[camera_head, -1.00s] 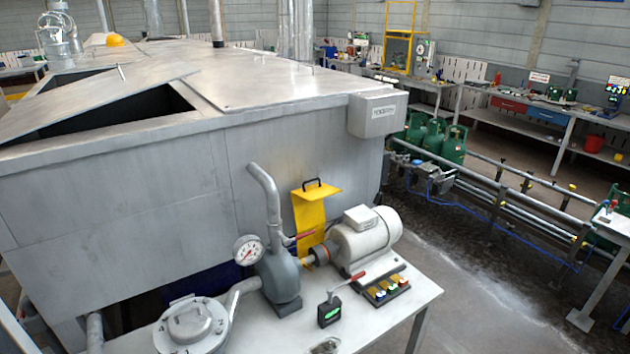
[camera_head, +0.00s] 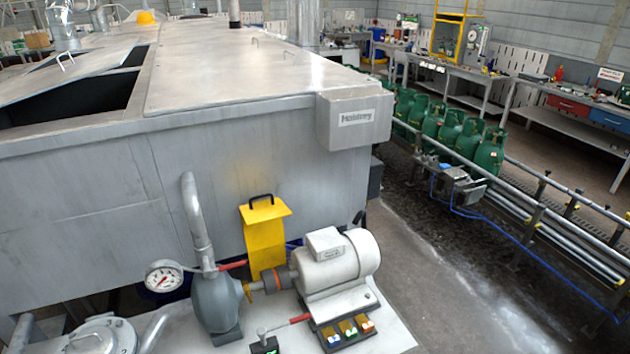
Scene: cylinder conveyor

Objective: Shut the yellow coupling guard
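The yellow coupling guard (camera_head: 264,238) stands raised behind the coupling, with a black handle on its bent top flap. The coupling (camera_head: 276,280) lies uncovered between the grey pump (camera_head: 217,301) on the left and the white motor (camera_head: 335,264) on the right. The guard's lower edge is partly hidden behind the coupling and shaft. My gripper is not in view.
A pressure gauge (camera_head: 164,277) and a red-handled lever sit by the pump. A switch box with coloured buttons (camera_head: 348,331) and another red lever (camera_head: 285,325) are in front of the motor. A large grey tank (camera_head: 100,190) stands behind. Green gas cylinders (camera_head: 489,152) line the conveyor at right.

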